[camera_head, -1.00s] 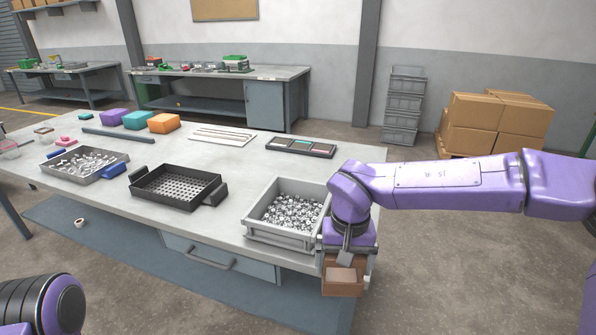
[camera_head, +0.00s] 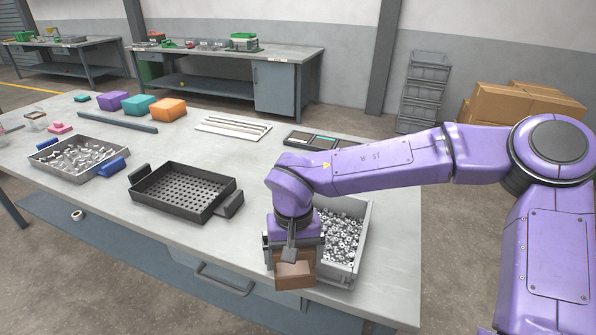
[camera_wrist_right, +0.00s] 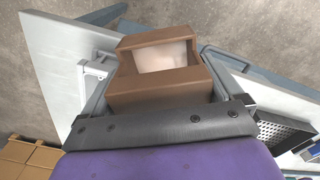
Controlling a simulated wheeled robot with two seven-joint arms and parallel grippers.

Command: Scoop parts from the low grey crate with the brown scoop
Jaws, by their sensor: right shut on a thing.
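The low grey crate (camera_head: 355,237) stands at the front right of the workbench, full of small shiny metal parts. My right gripper (camera_head: 290,252) is shut on the brown scoop (camera_head: 296,275) at the crate's front left, covering part of the crate. The scoop also shows in the right wrist view (camera_wrist_right: 160,88), with its pale hollow in sight and no parts seen in it. In the head view the scoop hangs by the bench's front edge; I cannot tell whether it touches the crate. My left gripper is not in view.
A black perforated basket (camera_head: 160,205) with side handles sits left of the crate. A grey tray of metal parts with blue handles (camera_head: 110,167) is further left. A dark flat case (camera_head: 310,140) and a white slatted panel (camera_head: 232,124) lie behind. Bare bench lies between these.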

